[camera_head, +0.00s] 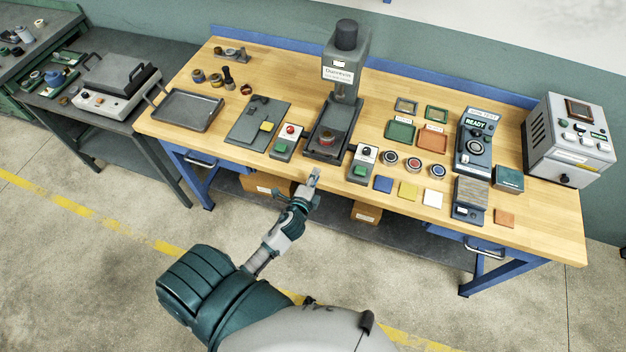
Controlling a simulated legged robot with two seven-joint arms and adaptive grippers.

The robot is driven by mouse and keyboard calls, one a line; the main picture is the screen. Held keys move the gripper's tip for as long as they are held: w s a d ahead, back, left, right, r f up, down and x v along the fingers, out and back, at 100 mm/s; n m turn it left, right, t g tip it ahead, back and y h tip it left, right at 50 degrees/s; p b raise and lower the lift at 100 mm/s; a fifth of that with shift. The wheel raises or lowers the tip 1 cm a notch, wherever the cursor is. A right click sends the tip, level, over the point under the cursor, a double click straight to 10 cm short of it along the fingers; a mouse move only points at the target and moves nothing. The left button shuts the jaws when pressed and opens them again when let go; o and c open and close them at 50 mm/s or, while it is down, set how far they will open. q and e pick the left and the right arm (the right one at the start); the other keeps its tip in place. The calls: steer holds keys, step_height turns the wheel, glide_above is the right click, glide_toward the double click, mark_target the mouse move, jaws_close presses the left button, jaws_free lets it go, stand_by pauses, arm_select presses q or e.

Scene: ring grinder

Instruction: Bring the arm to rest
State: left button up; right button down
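My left gripper (313,177) is at the front edge of the wooden workbench (490,198), below the grey press machine (338,95). It is small in the picture, and I cannot tell whether its fingers are open or shut. My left arm (268,245) reaches up and to the right from my shoulder at the bottom. A reddish ring-like part (327,139) sits on the press base. My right gripper is not in view.
A grey tray (187,111) lies on the bench's left part. Coloured squares and several round parts lie right of the press. A device reading READY (474,142) and a grey control box (570,139) stand at the right. The floor in front is clear.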

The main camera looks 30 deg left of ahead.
arm_select(q)
steer(key=shift+s+d+r, duration=0.25)
steer(key=shift+s+d, duration=0.3)
steer(key=shift+s, duration=0.3)
steer(key=shift+a+f, duration=0.1)
steer(key=shift+a, duration=0.1)
steer(key=s+d+f+n+g+h+b, duration=0.1)
steer(key=s+f+n+g, duration=0.3)
steer(key=f, duration=0.8)
steer(key=s+d+f+g+h, duration=0.1)
steer(key=s+d+f, duration=0.1)
steer(key=s+f, duration=0.65)
steer(key=s+d+f+n+g+h+b, duration=0.1)
steer(key=s+f+n+g, duration=0.15)
steer(key=f, duration=1.25)
steer(key=s+d+f+n+g, duration=0.1)
steer(key=s+f+n+g, duration=0.1)
steer(key=s+f, duration=0.3)
steer(key=s+d+f+n+g, duration=0.1)
steer(key=s+f, duration=0.4)
steer(key=s, duration=0.8)
steer(key=s+d+f+n+g, duration=0.1)
steer(key=s+f+n+g, duration=0.2)
steer(key=s, duration=0.6)
step_height(320, 180, down, 2)
steer(key=shift+s+f+g+h+b, duration=0.2)
steer(key=shift+s+g+h+b, duration=0.15)
steer(key=shift+b, duration=0.1)
